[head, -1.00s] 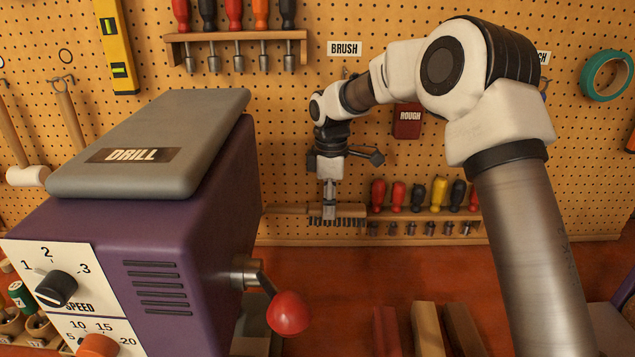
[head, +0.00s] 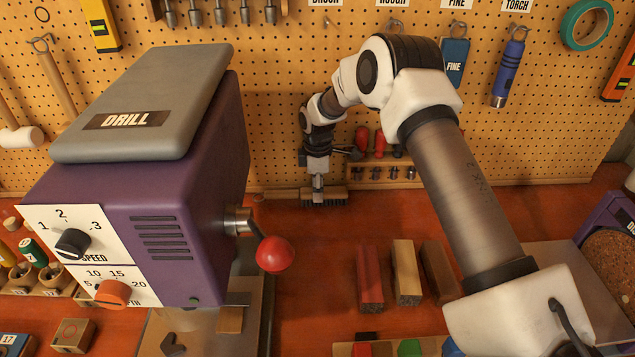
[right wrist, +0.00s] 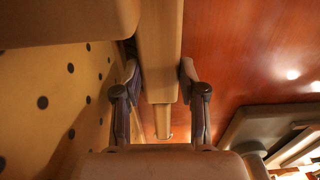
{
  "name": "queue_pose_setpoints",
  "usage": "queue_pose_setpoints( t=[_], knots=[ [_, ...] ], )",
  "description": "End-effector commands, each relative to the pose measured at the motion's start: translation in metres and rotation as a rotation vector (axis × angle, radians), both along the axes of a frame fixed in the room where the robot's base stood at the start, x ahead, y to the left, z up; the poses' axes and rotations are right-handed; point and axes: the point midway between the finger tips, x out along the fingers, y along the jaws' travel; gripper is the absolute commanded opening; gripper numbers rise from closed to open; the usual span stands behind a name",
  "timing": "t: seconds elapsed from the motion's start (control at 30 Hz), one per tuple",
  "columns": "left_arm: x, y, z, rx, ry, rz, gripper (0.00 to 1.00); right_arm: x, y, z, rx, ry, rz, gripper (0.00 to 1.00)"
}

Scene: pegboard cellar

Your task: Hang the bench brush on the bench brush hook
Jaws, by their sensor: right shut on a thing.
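My right gripper (head: 318,187) is shut on the bench brush (head: 335,196), low in front of the pegboard near the bench's back edge. The brush lies level, handle to the left, dark bristles down. I cannot tell whether the bristles touch the bench. In the right wrist view the pale wooden brush handle (right wrist: 158,60) runs between the two fingers of the gripper (right wrist: 160,82). The bench brush hook (head: 328,22) shows faintly below the cut-off BRUSH label (head: 325,2), well above the brush. My left gripper is not in view.
The purple drill (head: 170,210) with its red-knobbed lever (head: 274,254) stands left of my right arm. A low tool rack (head: 385,174) is on the pegboard right of the brush. The FINE block (head: 455,62) and blue torch (head: 508,70) hang right. Wood blocks (head: 406,272) lie on the bench.

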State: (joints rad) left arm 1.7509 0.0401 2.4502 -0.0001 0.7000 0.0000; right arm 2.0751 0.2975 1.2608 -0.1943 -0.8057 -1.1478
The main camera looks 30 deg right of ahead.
Motion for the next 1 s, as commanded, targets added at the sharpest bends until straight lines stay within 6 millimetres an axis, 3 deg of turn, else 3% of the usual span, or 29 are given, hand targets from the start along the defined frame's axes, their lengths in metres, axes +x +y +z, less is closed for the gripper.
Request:
queue_pose_setpoints(
  t=[0.3, 0.33, 0.37, 0.77, 1.0],
  knots=[
    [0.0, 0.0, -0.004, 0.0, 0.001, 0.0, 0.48, 0.0, 0.0, -0.005, 0.0, -0.001, 0.0, 0.02],
    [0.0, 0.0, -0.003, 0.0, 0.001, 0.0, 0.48, 0.0, 0.0, -0.004, 0.0, -0.001, 0.0, 0.48],
    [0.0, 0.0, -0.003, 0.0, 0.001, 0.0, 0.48, 0.0, 0.0, -0.004, 0.0, -0.001, 0.0, 0.51],
    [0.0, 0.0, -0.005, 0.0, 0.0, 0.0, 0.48, 0.001, 0.0, 0.005, 0.001, -0.003, 0.0, 0.51],
    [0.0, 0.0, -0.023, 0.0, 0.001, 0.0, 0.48, 0.002, 0.0, 0.06, 0.0, -0.007, 0.0, 0.51]
  ],
)
